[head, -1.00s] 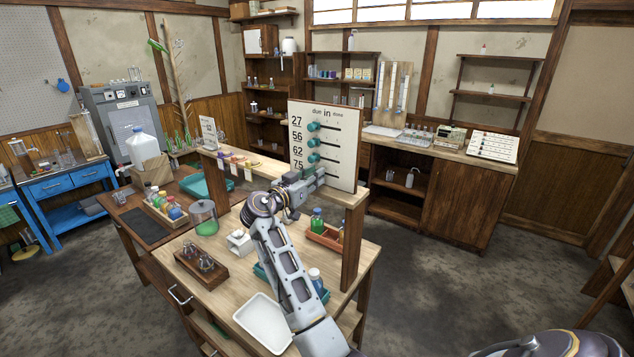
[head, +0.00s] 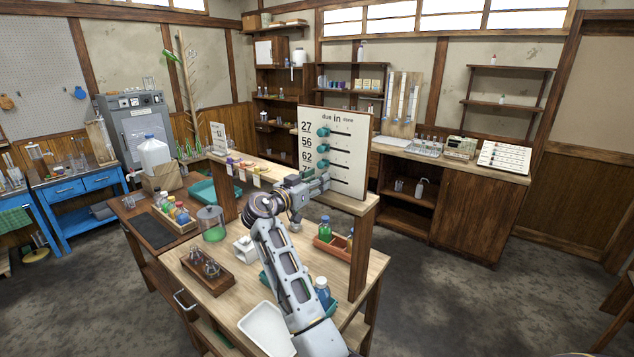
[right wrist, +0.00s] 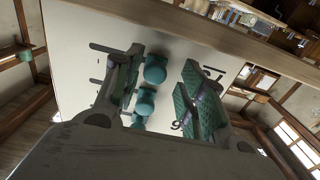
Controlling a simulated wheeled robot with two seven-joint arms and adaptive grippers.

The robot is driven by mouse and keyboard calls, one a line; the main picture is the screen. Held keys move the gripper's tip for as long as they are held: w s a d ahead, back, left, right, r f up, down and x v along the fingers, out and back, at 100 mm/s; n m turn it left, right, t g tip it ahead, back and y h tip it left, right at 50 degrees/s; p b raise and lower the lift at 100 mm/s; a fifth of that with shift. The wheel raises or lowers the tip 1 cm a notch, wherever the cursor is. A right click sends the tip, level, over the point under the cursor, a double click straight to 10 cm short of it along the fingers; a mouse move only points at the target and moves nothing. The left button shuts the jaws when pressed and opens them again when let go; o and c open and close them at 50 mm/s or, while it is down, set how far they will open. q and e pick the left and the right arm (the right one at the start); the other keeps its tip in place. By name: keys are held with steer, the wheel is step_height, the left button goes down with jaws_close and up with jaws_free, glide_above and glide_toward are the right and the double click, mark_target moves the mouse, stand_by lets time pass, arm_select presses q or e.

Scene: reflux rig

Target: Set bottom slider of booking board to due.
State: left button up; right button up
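Rows 27, 56 and 62 show; the lowest number is mostly covered by my arm. The upper teal sliders (head: 323,132) sit near the left ends of their slots. The bottom slider is hidden behind my right gripper (head: 318,184) in the head view. In the right wrist view, my right gripper (right wrist: 165,90) is open with its green-padded fingers at the board face. A teal knob (right wrist: 155,69) shows between the fingers, apparently ungripped, with other knobs beyond. My left gripper is out of view.
The raised shelf (head: 352,197) runs under the board. A red-brown bottle tray (head: 333,248), a white tray (head: 267,330) and a jar with green contents (head: 211,223) stand on the bench around my right arm. A smaller board (head: 218,137) stands left.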

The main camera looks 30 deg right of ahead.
steer(key=v, duration=0.7)
steer(key=shift+a, duration=0.3)
stand_by(0.3)
steer(key=shift+s+f, duration=0.1)
steer(key=shift+s, duration=0.05)
stand_by(0.5)
